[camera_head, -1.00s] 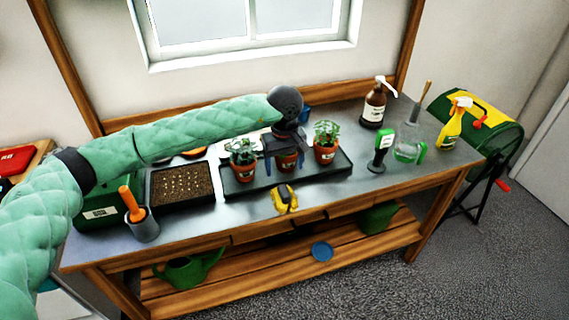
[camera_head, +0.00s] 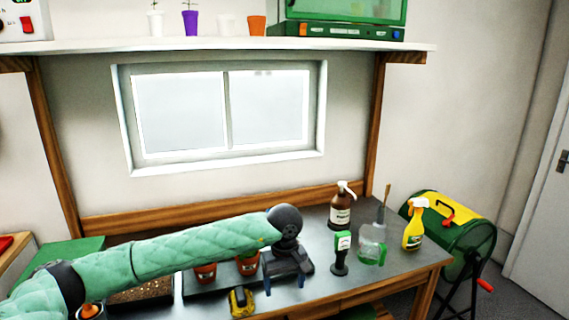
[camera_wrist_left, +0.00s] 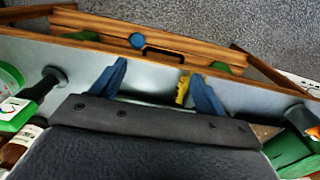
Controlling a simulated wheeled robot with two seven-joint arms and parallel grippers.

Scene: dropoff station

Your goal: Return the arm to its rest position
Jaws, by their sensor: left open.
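My left arm (camera_head: 200,247) in its green quilted sleeve reaches across the workbench from the left. Its gripper (camera_head: 285,284) is over the black plant tray, right of two visible terracotta pots (camera_head: 206,274). The arm hides the plants' tops, and the gripper may hide another pot. In the left wrist view the two blue fingers (camera_wrist_left: 158,88) stand wide apart with nothing between them. A yellow object (camera_wrist_left: 183,90) lies by one finger there; it sits on the bench in the head view (camera_head: 241,302). My right gripper is not in view.
On the bench's right are a brown pump bottle (camera_head: 341,207), a green-and-black tool (camera_head: 341,254), a clear container (camera_head: 371,244) and a yellow spray bottle (camera_head: 414,224). A green drum (camera_head: 450,240) stands beyond. A shelf (camera_head: 230,43) with pots spans above the window.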

